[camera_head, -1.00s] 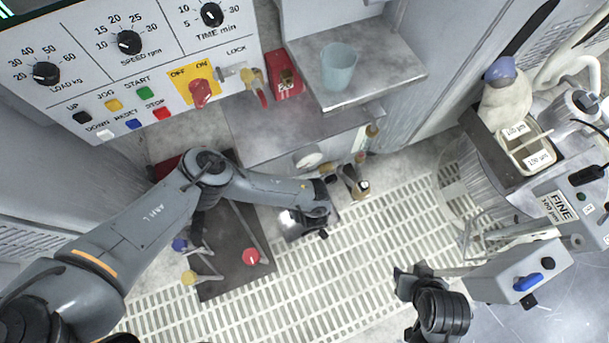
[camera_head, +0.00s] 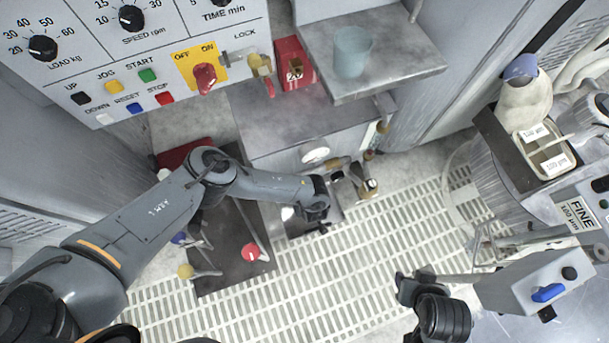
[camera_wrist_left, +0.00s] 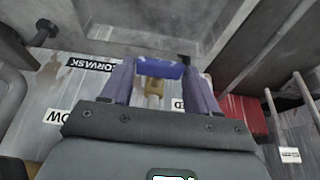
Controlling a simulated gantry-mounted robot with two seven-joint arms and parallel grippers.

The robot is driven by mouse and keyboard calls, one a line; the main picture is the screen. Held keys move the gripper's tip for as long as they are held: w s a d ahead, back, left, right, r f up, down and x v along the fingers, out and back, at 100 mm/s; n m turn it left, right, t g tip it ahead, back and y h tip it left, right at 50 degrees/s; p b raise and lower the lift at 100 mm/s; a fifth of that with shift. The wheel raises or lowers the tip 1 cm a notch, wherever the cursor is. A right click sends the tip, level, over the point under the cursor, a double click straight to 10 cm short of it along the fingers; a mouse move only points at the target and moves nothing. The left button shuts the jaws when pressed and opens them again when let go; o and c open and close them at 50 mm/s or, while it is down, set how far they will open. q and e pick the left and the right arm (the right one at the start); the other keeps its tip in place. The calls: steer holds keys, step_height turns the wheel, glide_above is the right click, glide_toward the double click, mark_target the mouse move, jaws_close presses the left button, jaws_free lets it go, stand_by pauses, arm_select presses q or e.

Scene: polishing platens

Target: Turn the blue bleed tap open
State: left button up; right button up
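The blue bleed tap (camera_wrist_left: 160,69) is in the left wrist view, a blue handle on a short brass stem. It lies between the two fingers of my left gripper (camera_wrist_left: 160,76) and spans the gap. I cannot tell whether both fingers press on it. In the head view my left gripper (camera_head: 318,205) is low at the front of the cabinet, beside brass fittings (camera_head: 366,185), and the tap is not seen there. My right gripper (camera_head: 415,285) is at the lower right, away from the cabinet; its opening is unclear.
A metal shelf (camera_head: 400,70) with a translucent cup (camera_head: 352,52) is above the fittings. A dark plate (camera_head: 225,275) with ball-ended levers lies left. A grey box with a blue knob (camera_head: 548,292) is right. Slatted flooring lies between.

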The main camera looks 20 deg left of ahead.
arm_select(q)
steer(key=c, duration=0.5)
steer(key=shift+a, duration=0.1)
steer(key=shift+s+a+f+n+t+h+p, duration=0.15)
steer(key=shift+s+n+t+h+p, duration=0.1)
steer(key=shift+t+h, duration=0.5)
steer(key=shift+s+a+n+t+h+p, duration=0.1)
steer(key=shift+a+n+t+h+p, duration=0.1)
steer(key=shift+t+h, duration=0.55)
steer(key=shift+s+a+f+n+t+h+p, duration=0.15)
steer(key=shift+s+n+t+h, duration=0.1)
steer(key=shift+t+h, duration=0.5)
steer(key=o, duration=1)
steer(key=shift+o, duration=0.2)
